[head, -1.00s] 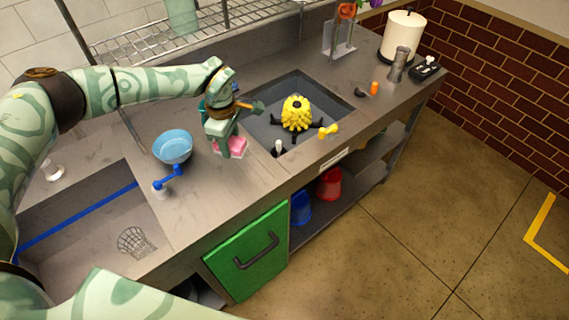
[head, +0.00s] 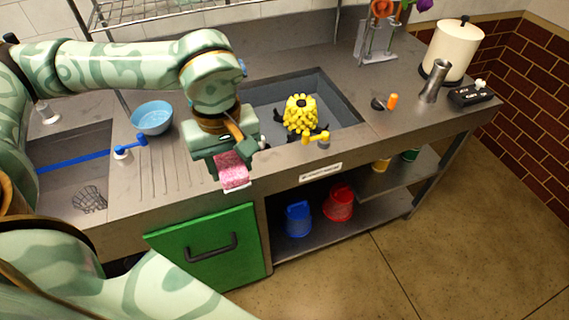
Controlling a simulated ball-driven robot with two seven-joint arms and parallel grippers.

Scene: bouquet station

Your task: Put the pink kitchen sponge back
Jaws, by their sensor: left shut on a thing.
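The pink sponge (head: 233,172) hangs below my left gripper (head: 223,163), which is shut on it. It has a pale lower edge and is held near the front edge of the steel counter (head: 180,180), above the green cabinet door. The upper part of the sponge is hidden between the fingers. My right gripper is not in view; part of my own arm shows at the lower left.
A blue bowl (head: 152,117) stands left. Blue (head: 299,219) and red buckets (head: 338,203) sit on the lower shelf.

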